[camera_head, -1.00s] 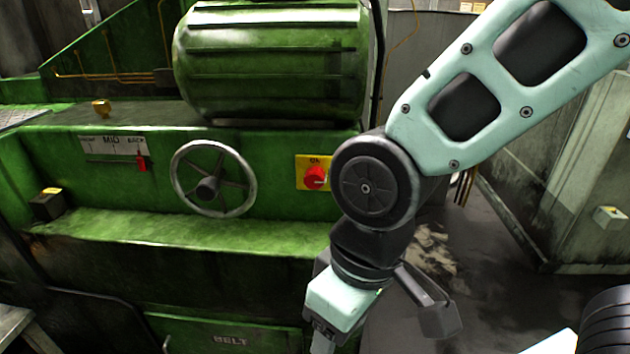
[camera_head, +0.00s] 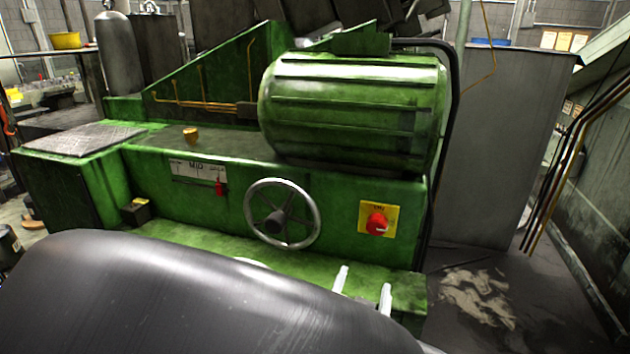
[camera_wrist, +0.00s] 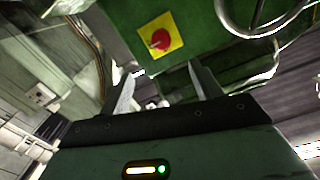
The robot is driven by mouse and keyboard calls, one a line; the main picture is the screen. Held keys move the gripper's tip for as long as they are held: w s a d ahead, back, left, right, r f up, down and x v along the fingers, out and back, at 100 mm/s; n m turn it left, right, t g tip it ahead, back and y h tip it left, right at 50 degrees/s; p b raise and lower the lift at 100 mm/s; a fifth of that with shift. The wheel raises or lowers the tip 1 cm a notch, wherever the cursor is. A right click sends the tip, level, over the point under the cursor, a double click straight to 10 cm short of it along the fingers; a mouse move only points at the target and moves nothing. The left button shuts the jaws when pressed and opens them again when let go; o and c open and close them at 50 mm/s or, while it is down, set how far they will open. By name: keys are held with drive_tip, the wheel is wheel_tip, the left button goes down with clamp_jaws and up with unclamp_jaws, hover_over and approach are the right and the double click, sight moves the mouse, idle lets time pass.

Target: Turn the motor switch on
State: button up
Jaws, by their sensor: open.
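The motor switch is a round red knob (camera_head: 377,223) on a yellow plate (camera_head: 365,216), at the right end of the green machine's front face. A pale mark on the knob points roughly right in the head view. Small lettering above the knob is too blurred to read now. My gripper (camera_head: 363,290) is below the switch in the head view, its two pale fingers apart and empty. In the wrist view the red knob (camera_wrist: 161,40) on its plate lies beyond the open fingers, above the gap between them. The gripper does not appear to touch it.
A spoked handwheel (camera_head: 282,213) stands out left of the switch. A slider scale with a red handle (camera_head: 219,187) is further left. A green ledge (camera_head: 190,240) runs below. A large green motor drum (camera_head: 350,105) sits above. Open floor (camera_head: 480,300) is to the right.

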drive_tip(key=p, duration=0.5)
approach(376, 229)
drive_tip(key=x, duration=0.9)
drive_tip(key=shift+w+d, duration=0.2)
drive_tip(key=shift+w, duration=0.15)
drive_tip(key=c, duration=1)
